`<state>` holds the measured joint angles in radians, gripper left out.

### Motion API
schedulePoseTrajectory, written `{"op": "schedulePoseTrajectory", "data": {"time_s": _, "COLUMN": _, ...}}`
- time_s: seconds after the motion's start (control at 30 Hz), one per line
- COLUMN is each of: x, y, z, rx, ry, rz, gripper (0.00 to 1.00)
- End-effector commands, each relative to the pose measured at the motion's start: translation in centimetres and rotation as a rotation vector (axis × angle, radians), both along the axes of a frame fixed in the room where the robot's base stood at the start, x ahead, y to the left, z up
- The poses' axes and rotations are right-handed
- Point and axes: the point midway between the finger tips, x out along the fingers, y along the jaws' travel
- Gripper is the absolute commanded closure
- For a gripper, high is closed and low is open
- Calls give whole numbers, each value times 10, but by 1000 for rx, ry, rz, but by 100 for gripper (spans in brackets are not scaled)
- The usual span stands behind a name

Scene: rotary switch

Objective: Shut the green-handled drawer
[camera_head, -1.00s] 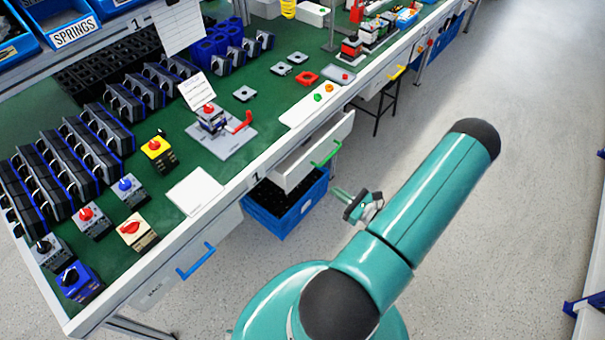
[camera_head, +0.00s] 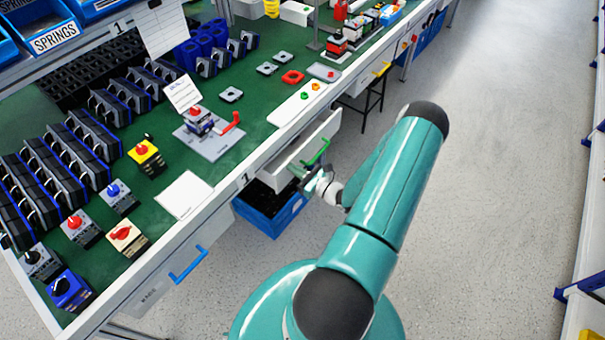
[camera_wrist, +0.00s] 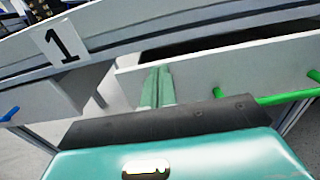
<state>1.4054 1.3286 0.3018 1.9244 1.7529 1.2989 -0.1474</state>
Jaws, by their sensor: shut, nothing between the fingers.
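The green-handled drawer (camera_head: 288,170) stands partly open under the bench, with a gap behind its front in the wrist view. Its white front (camera_wrist: 222,72) fills the right of that view, and its green handle (camera_head: 318,152) also shows there at the right edge (camera_wrist: 285,97). My gripper (camera_head: 301,170) is at the drawer front, to the left of the handle. In the wrist view its two green fingers (camera_wrist: 157,85) are together and empty, pointing at the left part of the front. I cannot tell whether they touch it.
The bench edge with the number 1 label (camera_wrist: 60,43) runs above the drawer. A blue-handled drawer (camera_head: 188,264) is to the left, shut. A blue crate (camera_head: 272,218) stands on the floor below.

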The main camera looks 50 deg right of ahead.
Motion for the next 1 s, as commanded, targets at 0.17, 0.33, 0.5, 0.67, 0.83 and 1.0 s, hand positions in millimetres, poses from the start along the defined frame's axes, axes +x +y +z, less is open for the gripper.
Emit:
{"op": "schedulePoseTrajectory", "data": {"time_s": 0.17, "x": 1, "y": 0, "z": 0, "rx": 0, "ry": 0, "rz": 0, "gripper": 100}}
{"op": "schedulePoseTrajectory", "data": {"time_s": 0.33, "x": 2, "y": 0, "z": 0, "rx": 0, "ry": 0, "rz": 0, "gripper": 100}}
{"op": "schedulePoseTrajectory", "data": {"time_s": 0.5, "x": 24, "y": 3, "z": 0, "rx": 0, "ry": 0, "rz": 3, "gripper": 100}}
{"op": "schedulePoseTrajectory", "data": {"time_s": 0.67, "x": 51, "y": 6, "z": -1, "rx": 0, "ry": 1, "rz": 2, "gripper": 100}}
{"op": "schedulePoseTrajectory", "data": {"time_s": 0.83, "x": 56, "y": 5, "z": 0, "rx": 0, "ry": 0, "rz": 0, "gripper": 100}}
{"op": "schedulePoseTrajectory", "data": {"time_s": 1.0, "x": 59, "y": 5, "z": 1, "rx": -1, "ry": -1, "rz": 0, "gripper": 100}}
